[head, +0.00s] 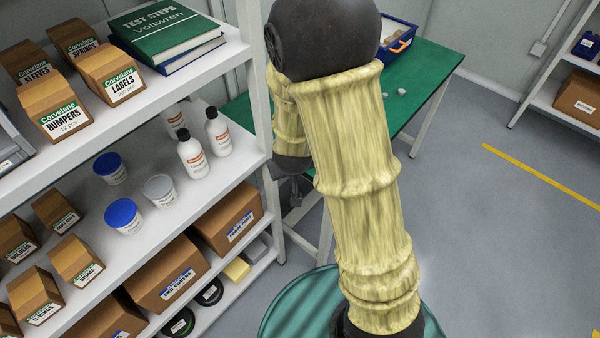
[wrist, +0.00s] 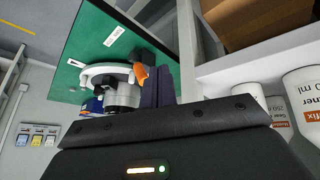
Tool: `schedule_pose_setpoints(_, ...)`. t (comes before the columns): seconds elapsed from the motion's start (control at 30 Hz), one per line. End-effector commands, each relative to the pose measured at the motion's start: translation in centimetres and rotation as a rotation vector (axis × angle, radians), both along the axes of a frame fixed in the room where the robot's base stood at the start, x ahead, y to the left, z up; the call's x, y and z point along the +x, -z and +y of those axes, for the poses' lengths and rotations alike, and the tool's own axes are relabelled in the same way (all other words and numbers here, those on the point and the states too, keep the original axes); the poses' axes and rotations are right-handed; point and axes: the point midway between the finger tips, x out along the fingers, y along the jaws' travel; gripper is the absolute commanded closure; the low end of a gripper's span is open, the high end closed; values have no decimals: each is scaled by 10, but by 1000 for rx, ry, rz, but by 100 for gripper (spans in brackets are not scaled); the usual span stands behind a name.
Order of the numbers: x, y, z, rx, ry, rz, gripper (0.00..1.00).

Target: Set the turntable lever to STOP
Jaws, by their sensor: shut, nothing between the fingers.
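In the wrist view, a device with a white curved rim and a grey cylindrical body (wrist: 122,92), which looks like the turntable, is on the green tabletop (wrist: 92,40). An orange lever-like part (wrist: 141,73) sticks up at its right side. No STOP marking is readable, so I cannot tell the lever's setting. My gripper (wrist: 158,72) has its dark fingers together and empty, just right of the orange part; I cannot tell whether they touch. My gripper's body hides the lower part of the device. In the head view my arm covers that area.
A white shelf unit (head: 255,85) with boxes, tubs and bottles (head: 191,156) stands close to the left of my arm. The grey floor at right (head: 490,230) is clear.

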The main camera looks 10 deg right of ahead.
Motion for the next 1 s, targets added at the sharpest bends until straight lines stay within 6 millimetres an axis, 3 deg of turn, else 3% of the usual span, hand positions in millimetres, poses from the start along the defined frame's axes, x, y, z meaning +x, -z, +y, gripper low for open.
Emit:
schedule_pose_setpoints(0.03, 7, 33, 3, -54, -10, -22, 100)
schedule_pose_setpoints(0.1, 19, 59, 2, -142, -16, -69, 100)
schedule_pose_setpoints(0.4, 41, 144, -13, -667, -68, -251, 100)
schedule_pose_setpoints(0.57, 37, 168, -16, -1022, -109, -347, 100)
schedule_pose_setpoints(0.7, 24, 178, -7, -1361, -141, -432, 100)
schedule_pose_setpoints(0.9, -3, 178, 17, -1774, -142, -540, 100)
schedule_pose_setpoints(1.0, -11, 176, 24, -1873, -133, -565, 100)
